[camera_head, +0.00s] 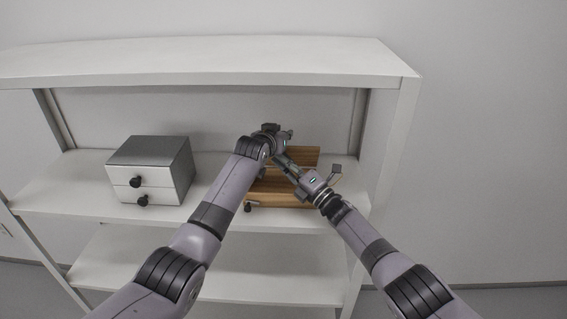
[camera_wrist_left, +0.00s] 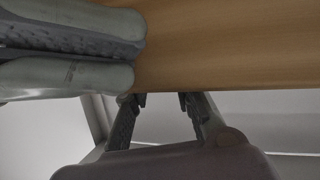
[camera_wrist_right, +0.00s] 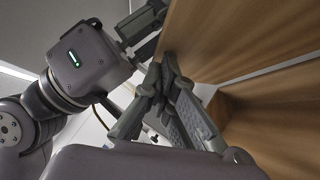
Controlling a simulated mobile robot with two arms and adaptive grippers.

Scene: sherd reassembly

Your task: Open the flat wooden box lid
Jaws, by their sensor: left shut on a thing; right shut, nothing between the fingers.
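The flat wooden box (camera_head: 285,200) sits on the upper shelf board, with a small dark knob on its front. Its wooden lid (camera_head: 304,154) is tilted up at the back. In the right wrist view a gap shows between the lid (camera_wrist_right: 235,35) and the box (camera_wrist_right: 278,125). My left gripper (camera_head: 276,133) is at the lid's left part and shut on the lid; its fingers meet the panel's edge in the left wrist view (camera_wrist_left: 162,100). My right gripper (camera_head: 283,162) is shut and empty, its fingertips close to the lid's underside; the exact contact is unclear.
A small grey-topped cabinet (camera_head: 152,168) with two white drawers and dark knobs stands left on the same shelf (camera_head: 75,185). The top board (camera_head: 200,62) hangs above. The right upright (camera_head: 395,150) is close to the box. A lower board (camera_head: 200,265) looks clear.

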